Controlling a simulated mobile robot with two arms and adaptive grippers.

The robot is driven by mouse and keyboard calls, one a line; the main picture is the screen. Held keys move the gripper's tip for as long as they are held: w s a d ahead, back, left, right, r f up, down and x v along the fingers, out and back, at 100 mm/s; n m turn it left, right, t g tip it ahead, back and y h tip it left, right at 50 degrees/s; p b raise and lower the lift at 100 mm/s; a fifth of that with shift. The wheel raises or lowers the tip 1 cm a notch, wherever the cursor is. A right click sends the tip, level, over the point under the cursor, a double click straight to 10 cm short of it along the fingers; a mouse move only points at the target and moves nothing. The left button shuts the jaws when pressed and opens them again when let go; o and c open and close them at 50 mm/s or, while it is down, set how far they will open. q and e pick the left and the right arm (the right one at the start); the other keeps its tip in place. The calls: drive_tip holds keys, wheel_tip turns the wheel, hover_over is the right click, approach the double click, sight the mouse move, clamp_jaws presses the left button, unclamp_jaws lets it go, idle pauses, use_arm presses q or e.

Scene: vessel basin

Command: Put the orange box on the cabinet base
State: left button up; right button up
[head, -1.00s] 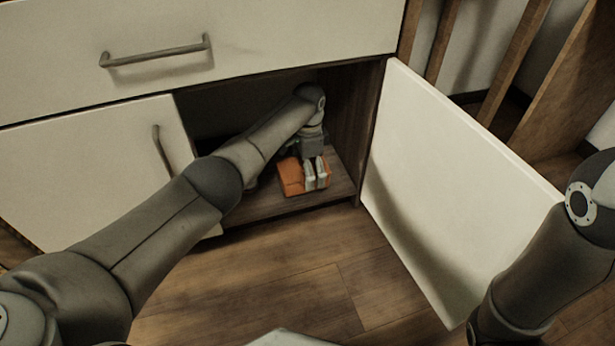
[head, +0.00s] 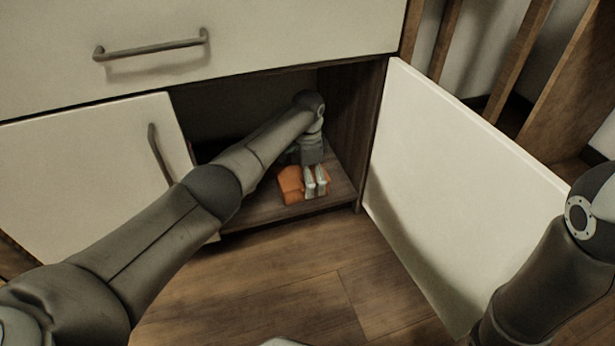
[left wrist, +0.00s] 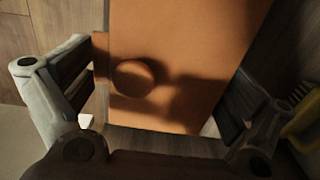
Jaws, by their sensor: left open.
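The orange box (head: 290,187) lies on the wooden cabinet base (head: 338,188), near the front edge of the open compartment. My left gripper (head: 316,188) is over the box, with its pale fingers at the box's right part in the head view. In the left wrist view the orange box (left wrist: 185,50) fills the space between the two spread fingers of my left gripper (left wrist: 160,95). The gripper is open; whether a finger touches the box I cannot tell. My right arm shows at the right edge of the head view, but its gripper is not visible.
The right cabinet door (head: 450,190) stands wide open. The left door (head: 90,175) and the drawer front (head: 200,40) border the opening. A yellow object (left wrist: 303,130) shows at the right edge of the left wrist view. The wooden floor (head: 290,270) in front is clear.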

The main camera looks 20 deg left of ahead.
use_arm(q)
wheel_tip(320, 180, up, 8)
drive_tip(key=p, duration=0.6)
drive_tip(key=shift+f+p, duration=0.1)
drive_tip(key=shift+p, duration=0.2)
drive_tip(key=shift+f, duration=0.1)
